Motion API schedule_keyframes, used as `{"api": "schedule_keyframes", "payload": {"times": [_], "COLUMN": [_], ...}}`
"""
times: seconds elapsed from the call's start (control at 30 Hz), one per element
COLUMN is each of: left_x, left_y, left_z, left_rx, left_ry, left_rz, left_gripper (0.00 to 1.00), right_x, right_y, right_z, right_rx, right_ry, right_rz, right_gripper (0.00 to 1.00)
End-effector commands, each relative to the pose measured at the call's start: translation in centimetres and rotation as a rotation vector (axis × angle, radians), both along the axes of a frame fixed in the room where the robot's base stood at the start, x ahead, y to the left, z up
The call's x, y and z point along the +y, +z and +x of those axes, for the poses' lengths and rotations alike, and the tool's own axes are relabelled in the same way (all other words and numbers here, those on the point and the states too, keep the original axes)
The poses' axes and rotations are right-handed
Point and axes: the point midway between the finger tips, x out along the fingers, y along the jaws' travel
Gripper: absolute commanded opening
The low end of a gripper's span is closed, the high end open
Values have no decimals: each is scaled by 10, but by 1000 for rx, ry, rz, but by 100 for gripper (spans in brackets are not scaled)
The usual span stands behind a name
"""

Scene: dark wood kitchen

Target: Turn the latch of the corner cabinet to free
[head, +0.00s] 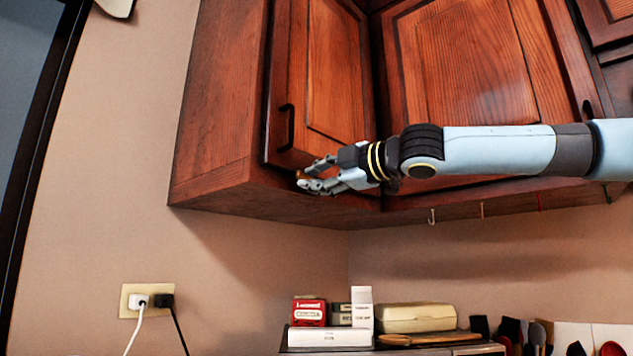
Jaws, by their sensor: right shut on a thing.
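The corner cabinet (335,75) is dark reddish wood and hangs on the wall, its door closed as far as I can see. A black handle (286,128) is on the left side of its door. A small orange-brown latch (300,174) shows at the door's lower edge, below the handle. My right gripper (302,180) reaches in from the right and is shut on the latch, with its fingers covering most of it. The latch's exact angle is hidden. My left gripper is not in view.
A second cabinet door (460,85) is behind my right arm. Small hooks (431,216) hang under the cabinets. Below, boxes (308,311) and a beige case (415,317) stand on a dark surface. A wall outlet (147,301) has two plugs.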

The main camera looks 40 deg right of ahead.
Motion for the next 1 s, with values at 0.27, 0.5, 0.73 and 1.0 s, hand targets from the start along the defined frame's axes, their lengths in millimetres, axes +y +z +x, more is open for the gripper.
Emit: {"api": "schedule_keyframes", "payload": {"times": [0.27,0.5,0.73,1.0], "left_x": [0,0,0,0], "left_y": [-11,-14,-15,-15], "left_z": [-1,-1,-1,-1], "left_rx": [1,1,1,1], "left_ry": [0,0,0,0], "left_rz": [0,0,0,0], "left_gripper": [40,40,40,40], "right_x": [1,1,1,1], "right_y": [-6,-7,-7,-7], "right_z": [0,0,0,0], "right_rx": [-11,-16,-17,-16], "right_ry": [1,1,1,3], "right_rz": [-152,-210,-222,-222], "right_gripper": [0,0,0,21]}}
